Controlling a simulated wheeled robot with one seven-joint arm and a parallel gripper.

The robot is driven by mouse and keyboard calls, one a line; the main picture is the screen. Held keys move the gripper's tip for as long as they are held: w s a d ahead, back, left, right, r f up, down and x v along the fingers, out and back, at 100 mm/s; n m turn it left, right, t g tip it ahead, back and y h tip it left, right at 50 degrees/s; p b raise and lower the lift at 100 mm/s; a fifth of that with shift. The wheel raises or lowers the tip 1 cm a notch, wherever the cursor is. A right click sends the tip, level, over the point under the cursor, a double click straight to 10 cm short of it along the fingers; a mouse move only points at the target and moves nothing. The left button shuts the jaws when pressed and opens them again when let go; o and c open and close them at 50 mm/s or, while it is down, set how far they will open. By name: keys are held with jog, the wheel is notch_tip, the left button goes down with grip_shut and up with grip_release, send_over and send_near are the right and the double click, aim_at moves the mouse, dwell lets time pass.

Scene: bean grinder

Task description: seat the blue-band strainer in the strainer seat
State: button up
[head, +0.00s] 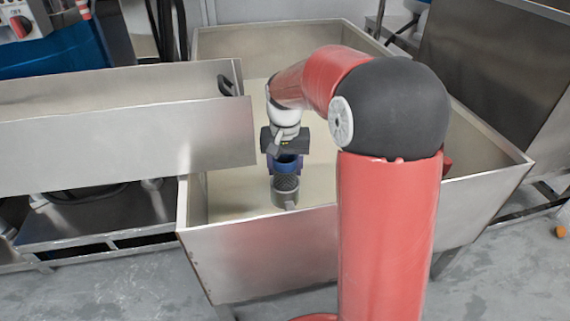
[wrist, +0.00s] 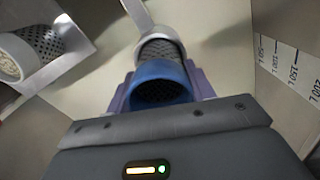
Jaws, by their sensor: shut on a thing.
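The blue-band strainer (head: 286,182) is a dark mesh cylinder with a blue band at its top, held upright or nearly so. My gripper (head: 285,163) is shut on the blue band, above the inside of the steel tank. In the wrist view the strainer's band (wrist: 158,72) sits between my purple fingers. Its mesh end is at a pale grey ring (wrist: 154,36) on a bracket, which appears to be the strainer seat. The seat also shows as a grey cup shape in the head view (head: 285,199). How deep the mesh sits in it is unclear.
The steel tank (head: 240,245) surrounds my gripper, with its front wall close to the seat. A steel trough (head: 120,140) lies to the left. Another mesh cylinder with a pale rim (wrist: 42,42) shows at the wrist view's left. Volume marks (wrist: 290,68) line the tank wall.

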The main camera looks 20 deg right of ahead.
jog(key=shift+f+b, duration=0.85)
jog(key=shift+f, duration=0.65)
jog(key=o, duration=1.1)
notch_tip(320, 180, up, 8)
jog(key=shift+f+p, duration=0.1)
jog(key=shift+p, duration=0.8)
